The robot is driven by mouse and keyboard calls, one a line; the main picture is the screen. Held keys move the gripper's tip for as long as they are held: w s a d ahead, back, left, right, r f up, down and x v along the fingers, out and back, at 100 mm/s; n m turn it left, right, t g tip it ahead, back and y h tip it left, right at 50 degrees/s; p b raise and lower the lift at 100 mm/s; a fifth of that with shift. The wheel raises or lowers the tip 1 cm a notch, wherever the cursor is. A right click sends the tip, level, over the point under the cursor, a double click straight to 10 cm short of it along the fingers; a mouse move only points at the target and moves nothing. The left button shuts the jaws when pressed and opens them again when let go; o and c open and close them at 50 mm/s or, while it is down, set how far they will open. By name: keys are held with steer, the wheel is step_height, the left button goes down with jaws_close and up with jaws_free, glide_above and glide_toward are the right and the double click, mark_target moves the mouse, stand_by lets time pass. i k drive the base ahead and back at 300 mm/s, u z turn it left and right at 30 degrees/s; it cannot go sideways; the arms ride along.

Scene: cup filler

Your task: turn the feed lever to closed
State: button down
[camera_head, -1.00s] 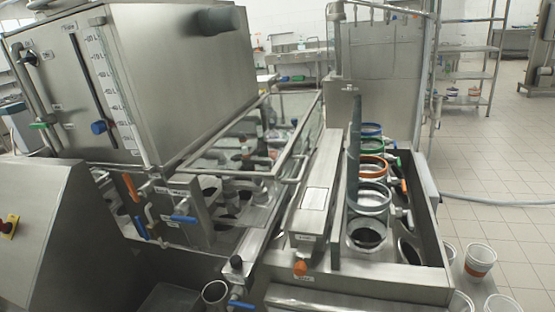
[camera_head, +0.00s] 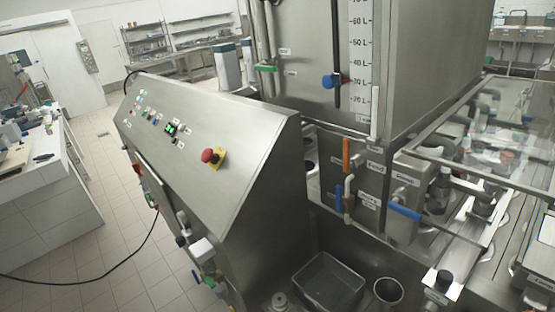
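An orange lever (camera_head: 346,154) stands upright on the steel block below the tank, beside a small label that seems to read "Feed". A blue lever (camera_head: 339,198) points up and down just below it. Another blue lever (camera_head: 405,211) sits to the right on a steel box, lying nearly level and sloping down to the right. The labels are too small to read surely, so I cannot tell for certain which lever is the feed lever. My gripper is not in view.
A sloped control panel (camera_head: 213,140) with a red stop button (camera_head: 208,156) fills the centre left. The scaled tank (camera_head: 425,62) rises above the levers. A metal tray (camera_head: 328,284) and an open cup (camera_head: 388,292) sit below. A glass-covered section (camera_head: 500,110) lies right.

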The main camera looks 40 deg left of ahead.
mark_target(348, 165)
steer(key=u, duration=0.5)
steer(key=k, duration=1.3)
steer(key=z, duration=0.3)
steer(key=i, duration=2.1)
steer(key=u, duration=1)
